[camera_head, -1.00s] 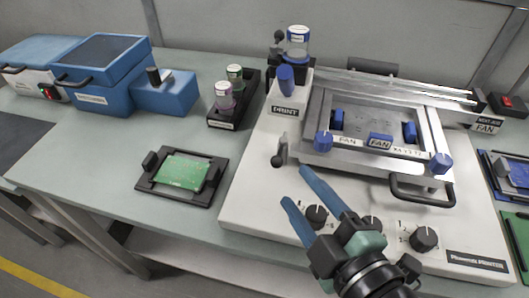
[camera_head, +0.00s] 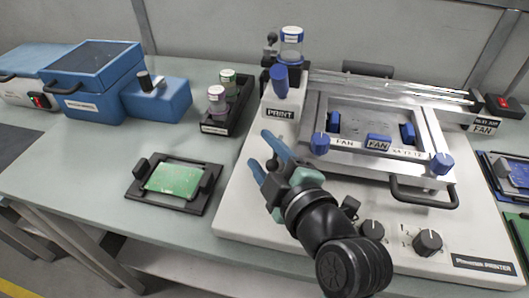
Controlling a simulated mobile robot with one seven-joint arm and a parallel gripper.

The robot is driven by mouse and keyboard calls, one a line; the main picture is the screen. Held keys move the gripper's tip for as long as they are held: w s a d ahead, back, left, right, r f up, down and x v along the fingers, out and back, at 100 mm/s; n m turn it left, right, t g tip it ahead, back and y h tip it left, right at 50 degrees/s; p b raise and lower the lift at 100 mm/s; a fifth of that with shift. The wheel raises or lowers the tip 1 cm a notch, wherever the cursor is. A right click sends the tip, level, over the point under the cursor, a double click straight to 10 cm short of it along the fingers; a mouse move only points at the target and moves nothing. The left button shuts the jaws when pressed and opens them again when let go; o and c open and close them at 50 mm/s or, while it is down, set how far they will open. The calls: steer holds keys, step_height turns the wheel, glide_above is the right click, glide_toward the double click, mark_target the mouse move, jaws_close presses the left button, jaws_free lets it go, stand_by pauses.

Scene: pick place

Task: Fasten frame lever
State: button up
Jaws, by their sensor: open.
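The printer (camera_head: 232,205) is a white machine with a metal frame (camera_head: 312,160) on top, carrying blue knobs and clips. A small dark lever on the printer's left side, beside the frame, is now mostly hidden by my gripper (camera_head: 259,150). My gripper is open, its two blue fingers pointing up and left at the spot where that lever stands. A little dark shape (camera_head: 271,164) shows between the fingers; I cannot tell whether the fingers touch it. A blue lever (camera_head: 281,80) stands upright by the PRINT label, behind my gripper.
A black holder with a green board (camera_head: 174,180) lies on the table to the left. A black tray (camera_head: 240,108) with jars and a blue machine (camera_head: 95,80) stand behind it. A black handle (camera_head: 424,200) sticks out at the frame's front. Dark dials are on the printer's front.

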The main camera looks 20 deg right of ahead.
jaws_close()
